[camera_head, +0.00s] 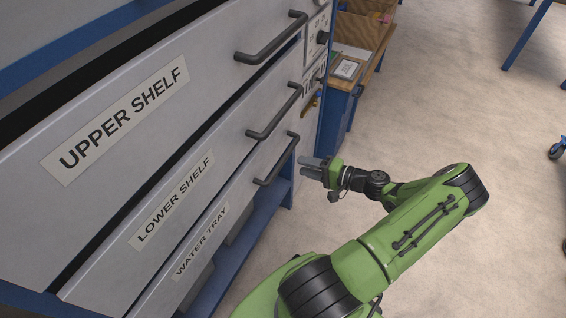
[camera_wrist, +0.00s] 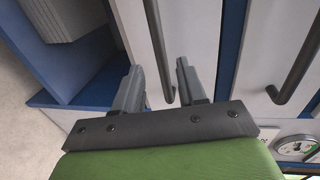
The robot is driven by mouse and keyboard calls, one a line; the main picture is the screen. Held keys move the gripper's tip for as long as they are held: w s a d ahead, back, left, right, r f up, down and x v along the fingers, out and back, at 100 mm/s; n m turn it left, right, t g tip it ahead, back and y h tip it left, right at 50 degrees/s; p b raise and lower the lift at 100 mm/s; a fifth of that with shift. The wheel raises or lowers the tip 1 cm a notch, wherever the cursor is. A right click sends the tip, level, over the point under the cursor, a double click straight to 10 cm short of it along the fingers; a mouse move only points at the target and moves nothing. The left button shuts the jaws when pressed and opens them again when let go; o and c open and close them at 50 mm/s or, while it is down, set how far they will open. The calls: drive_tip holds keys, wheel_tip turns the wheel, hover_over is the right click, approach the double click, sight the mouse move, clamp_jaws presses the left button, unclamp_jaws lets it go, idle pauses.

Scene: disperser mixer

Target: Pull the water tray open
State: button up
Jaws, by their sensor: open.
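The water tray (camera_head: 203,241) is the lowest labelled front, a grey panel that looks closed or nearly so. Its dark bar handle (camera_head: 279,163) is near the panel's right end. My gripper (camera_head: 305,166) is open just right of this handle, fingers pointing toward it. In the wrist view the handle (camera_wrist: 156,35) runs through the gap between my two open fingers (camera_wrist: 158,74). I cannot tell whether the bar is between the fingertips or just beyond them. No contact is clear.
The lower shelf handle (camera_head: 274,112) and upper shelf handle (camera_head: 271,38) are above; the lower shelf handle also shows in the wrist view (camera_wrist: 299,60). A gauge (camera_wrist: 296,146) is near the gripper. A blue frame (camera_head: 255,215) is below. Open floor (camera_head: 440,110) lies right.

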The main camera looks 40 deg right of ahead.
sight(283, 159)
drive_tip(key=b+x, duration=0.1)
drive_tip(key=x, duration=0.7)
drive_tip(key=shift+w+f, duration=0.15)
drive_tip(key=shift+w, duration=0.1)
clamp_jaws()
